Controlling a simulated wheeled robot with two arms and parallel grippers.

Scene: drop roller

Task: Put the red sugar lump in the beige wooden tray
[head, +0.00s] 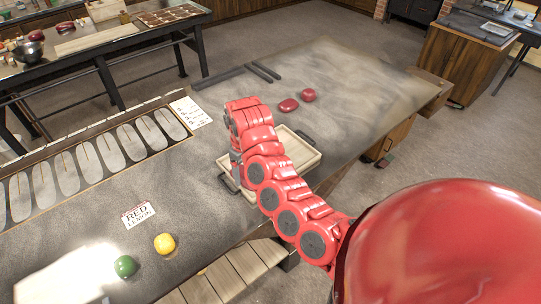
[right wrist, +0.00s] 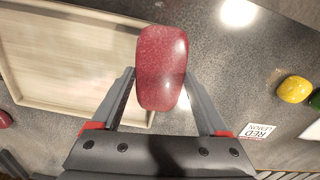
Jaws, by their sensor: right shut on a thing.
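The right wrist view shows my right gripper (right wrist: 160,88) shut on a glossy red sugar lump (right wrist: 162,60), held between its two fingers. The beige wooden tray (right wrist: 70,101) lies to the left of the lump and partly behind it in that view; the visible part of its floor is empty. In the head view my red right arm crosses in front of the tray (head: 299,150), covering much of it, and the held lump is hidden. Two other red lumps (head: 288,105) (head: 308,95) lie on the table beyond the tray. My left gripper is not in view.
A yellow lump (head: 164,243) and a green lump (head: 125,266) lie near the table's front, beside a card reading RED LEMON (head: 138,215). A rack of pale oval moulds (head: 108,152) runs along the left. Dark bars (head: 232,77) lie at the back. The far right tabletop is clear.

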